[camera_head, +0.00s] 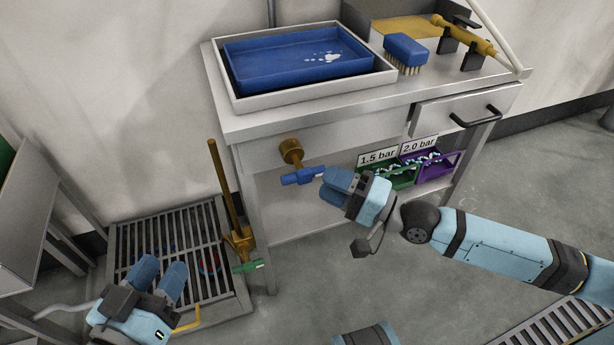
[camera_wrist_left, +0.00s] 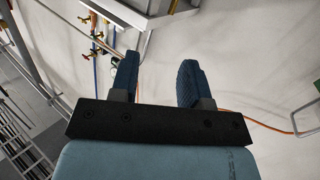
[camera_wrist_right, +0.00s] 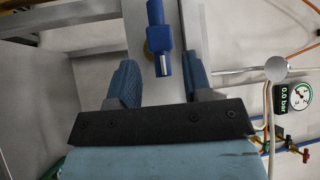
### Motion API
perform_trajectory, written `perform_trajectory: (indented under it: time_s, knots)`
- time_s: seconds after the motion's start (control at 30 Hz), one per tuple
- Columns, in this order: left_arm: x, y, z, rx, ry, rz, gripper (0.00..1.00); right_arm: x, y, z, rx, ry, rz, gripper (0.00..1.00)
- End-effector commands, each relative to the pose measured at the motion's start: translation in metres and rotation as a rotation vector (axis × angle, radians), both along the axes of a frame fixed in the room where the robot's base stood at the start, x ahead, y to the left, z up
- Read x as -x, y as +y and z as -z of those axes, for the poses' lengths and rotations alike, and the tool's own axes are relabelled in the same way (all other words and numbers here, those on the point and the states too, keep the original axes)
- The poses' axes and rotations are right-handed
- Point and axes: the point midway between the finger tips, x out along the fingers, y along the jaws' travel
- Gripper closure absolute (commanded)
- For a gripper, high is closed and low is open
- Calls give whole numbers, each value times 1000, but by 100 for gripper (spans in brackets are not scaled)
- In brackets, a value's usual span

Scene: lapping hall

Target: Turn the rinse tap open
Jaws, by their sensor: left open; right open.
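A tap with a blue lever (camera_head: 303,176) on a brass stem (camera_head: 291,151) sticks out of the front of the steel bench. A second tap with a green lever (camera_head: 248,266) sits low on a brass pipe beside the bench; I cannot tell from labels which is the rinse tap. My right gripper (camera_head: 336,187) is open just right of the blue lever. In the right wrist view the blue lever (camera_wrist_right: 158,38) shows between and beyond the open fingers, with no clear contact. My left gripper (camera_head: 161,273) is open and empty above the floor grate.
The bench (camera_head: 300,117) carries a blue tray (camera_head: 290,58), a brush (camera_head: 405,50) and a brass tool on a stand (camera_head: 466,36). Green (camera_head: 398,178) and purple (camera_head: 434,167) bins sit beneath. A gauge (camera_wrist_right: 291,99) shows in the right wrist view. The floor grate (camera_head: 190,290) lies lower left.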

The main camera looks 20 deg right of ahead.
Motion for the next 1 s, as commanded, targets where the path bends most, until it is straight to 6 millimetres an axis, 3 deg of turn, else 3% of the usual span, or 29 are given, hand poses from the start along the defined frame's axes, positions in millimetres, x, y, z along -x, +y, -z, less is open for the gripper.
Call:
perform_trajectory:
  time_s: [0.3,0.73,0.77,0.93,1.0]
  knots:
    - [-3,3,1,-27,-47,-2,57,-29,32,-6,-2,-4,1,55]
    - [-6,3,-3,-33,-65,-1,57,-35,38,-7,1,-1,0,55]
    - [-6,3,-3,-33,-66,-1,57,-35,38,-7,1,-1,0,57]
    - [-7,3,-4,-33,-69,-2,57,-35,38,-7,1,-1,0,96]
    - [-7,3,-4,-33,-68,-1,57,-35,38,-7,1,-1,0,100]
